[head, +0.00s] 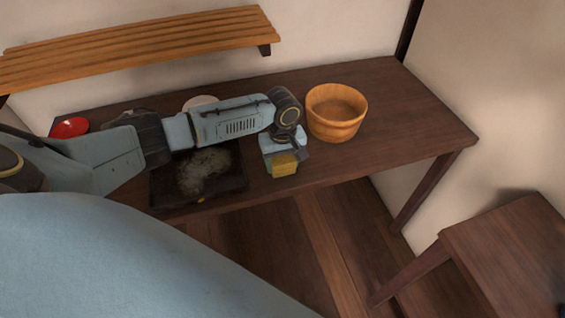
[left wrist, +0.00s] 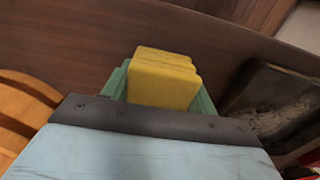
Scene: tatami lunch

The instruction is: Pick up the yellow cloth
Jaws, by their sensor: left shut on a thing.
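The yellow cloth (head: 284,164) is a small folded block at the end of my left arm in the head view. It also shows in the left wrist view (left wrist: 163,80), between the green fingers of my left gripper (left wrist: 160,92). The gripper is shut on the cloth. In the head view the gripper and cloth are over the front part of the dark wooden table (head: 400,110). I cannot tell whether the cloth touches the tabletop. My right gripper is not in view.
A round wooden tub (head: 336,124) stands just right of my left gripper. A black tray (head: 165,192) with a pale smeared patch lies to its left. A red dish (head: 69,128) is at the far left. A slatted wooden shelf (head: 140,45) hangs on the wall. The table's right end is clear.

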